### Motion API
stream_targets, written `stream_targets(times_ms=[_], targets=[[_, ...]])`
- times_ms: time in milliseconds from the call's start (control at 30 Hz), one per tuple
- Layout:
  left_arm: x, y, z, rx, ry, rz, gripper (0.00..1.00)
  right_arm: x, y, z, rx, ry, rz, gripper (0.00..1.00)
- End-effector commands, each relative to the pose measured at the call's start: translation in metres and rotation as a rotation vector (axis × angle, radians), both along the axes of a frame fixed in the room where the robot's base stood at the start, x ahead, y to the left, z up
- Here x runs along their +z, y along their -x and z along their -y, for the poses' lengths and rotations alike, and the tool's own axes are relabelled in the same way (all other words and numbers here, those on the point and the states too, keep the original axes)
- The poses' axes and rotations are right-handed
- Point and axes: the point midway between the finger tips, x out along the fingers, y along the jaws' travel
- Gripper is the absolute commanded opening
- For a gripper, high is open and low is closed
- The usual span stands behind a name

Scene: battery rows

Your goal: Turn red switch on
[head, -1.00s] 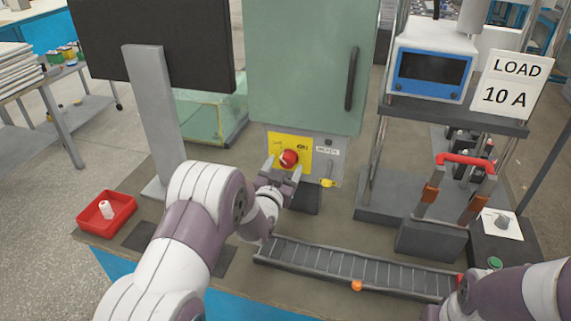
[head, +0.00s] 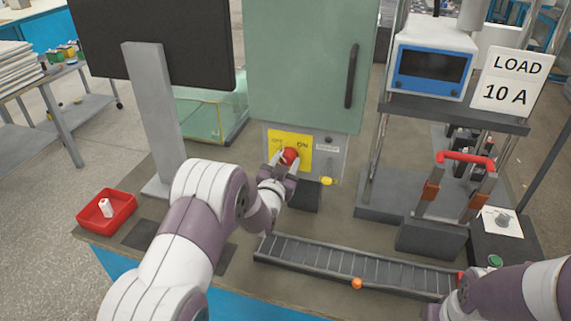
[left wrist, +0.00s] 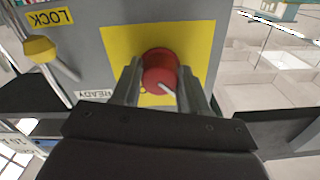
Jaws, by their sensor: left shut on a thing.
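The red switch (head: 290,155) is a round knob on a yellow plate (head: 307,140) marked OFF at left and ON at right, low on the green cabinet's front. My left gripper (head: 285,163) is shut on the red switch, with one finger on either side of it. In the left wrist view the switch (left wrist: 159,70) sits between the two fingers, and its white pointer line slants to the lower right; that view shows the lettering upside down. My right arm shows at the lower right, but its gripper is out of view.
A yellow knob (head: 327,181) sits right of and below the plate; the LOCK label (left wrist: 51,17) shows near it in the wrist view. A roller track (head: 350,270) lies in front. A red tray (head: 107,210) is at left, and a metal rack (head: 450,112) stands at right.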

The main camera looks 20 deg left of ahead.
Motion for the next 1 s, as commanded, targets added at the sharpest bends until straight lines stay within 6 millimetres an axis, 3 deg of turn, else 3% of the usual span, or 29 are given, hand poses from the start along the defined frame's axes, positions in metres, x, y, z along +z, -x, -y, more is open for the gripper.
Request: stream_targets(times_ms=[1000], targets=[[-0.002,0.0,-0.001,0.001,-0.888,0.034,0.13,-0.078,0.0,0.0,0.0,0.0,0.0,0.54]])
